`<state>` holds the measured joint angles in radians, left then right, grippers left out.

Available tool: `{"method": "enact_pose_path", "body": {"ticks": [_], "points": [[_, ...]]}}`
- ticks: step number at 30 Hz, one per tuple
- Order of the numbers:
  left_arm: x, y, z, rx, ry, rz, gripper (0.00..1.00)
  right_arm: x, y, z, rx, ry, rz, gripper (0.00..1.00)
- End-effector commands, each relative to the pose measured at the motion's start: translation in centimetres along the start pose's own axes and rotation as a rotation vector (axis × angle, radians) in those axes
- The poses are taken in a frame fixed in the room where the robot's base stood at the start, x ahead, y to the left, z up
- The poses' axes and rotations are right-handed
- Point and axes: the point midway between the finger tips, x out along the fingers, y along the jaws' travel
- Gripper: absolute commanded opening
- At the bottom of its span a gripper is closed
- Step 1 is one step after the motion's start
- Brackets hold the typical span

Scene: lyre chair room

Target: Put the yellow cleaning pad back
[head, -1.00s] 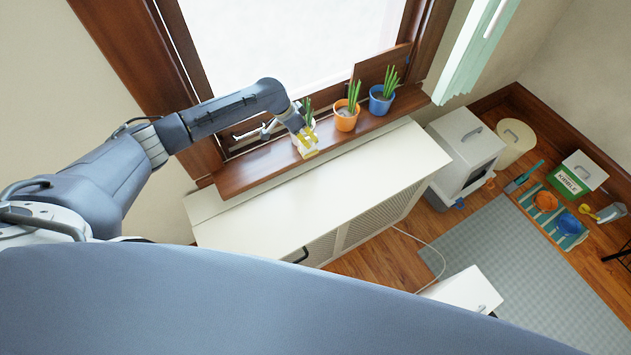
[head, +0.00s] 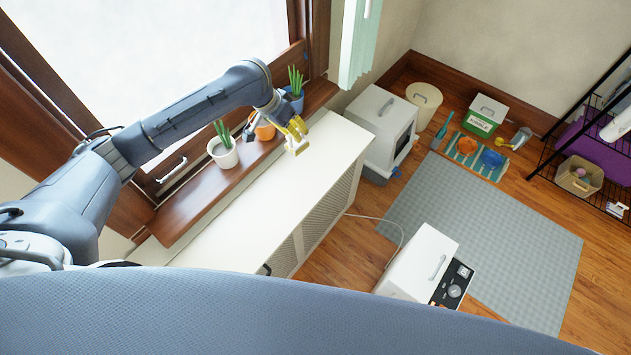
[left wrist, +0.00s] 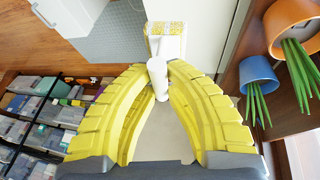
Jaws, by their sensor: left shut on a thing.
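The yellow cleaning pad (left wrist: 165,29), a yellow speckled block on a white body with a white handle, is in front of my left gripper (left wrist: 159,72) in the left wrist view. The yellow fingers are shut on its white handle. In the head view my left gripper (head: 293,128) is over the right part of the white cabinet top (head: 290,178), close to the windowsill edge. The pad (head: 297,148) shows small below the fingers there. I cannot tell its exact height above the cabinet. My right gripper is not in view.
On the brown windowsill (head: 190,194) stand a white pot (head: 222,153), an orange pot (head: 264,131) and a blue pot (head: 293,101), close to my left arm. A grey-white box (head: 388,127) stands beyond the cabinet. A white appliance (head: 420,265) sits near the grey rug (head: 480,225).

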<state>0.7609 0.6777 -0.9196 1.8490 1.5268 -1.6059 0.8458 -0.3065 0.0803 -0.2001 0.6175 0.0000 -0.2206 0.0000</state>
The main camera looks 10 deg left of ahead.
Motion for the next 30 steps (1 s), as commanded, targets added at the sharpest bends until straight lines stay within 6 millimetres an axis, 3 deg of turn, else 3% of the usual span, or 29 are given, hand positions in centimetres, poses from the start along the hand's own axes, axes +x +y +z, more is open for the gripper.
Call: {"method": "enact_pose_path", "body": {"ticks": [8,24,30], "points": [[0.7,-0.4,0.7,-0.082,0.015,-0.032,0.0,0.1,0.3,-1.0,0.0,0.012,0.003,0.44],[11.0,-2.5,5.0,-0.088,0.014,-0.033,0.0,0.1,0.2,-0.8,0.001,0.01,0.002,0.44],[13.6,-3.2,6.0,-0.087,0.016,-0.034,0.0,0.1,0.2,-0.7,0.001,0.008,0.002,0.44]]}}
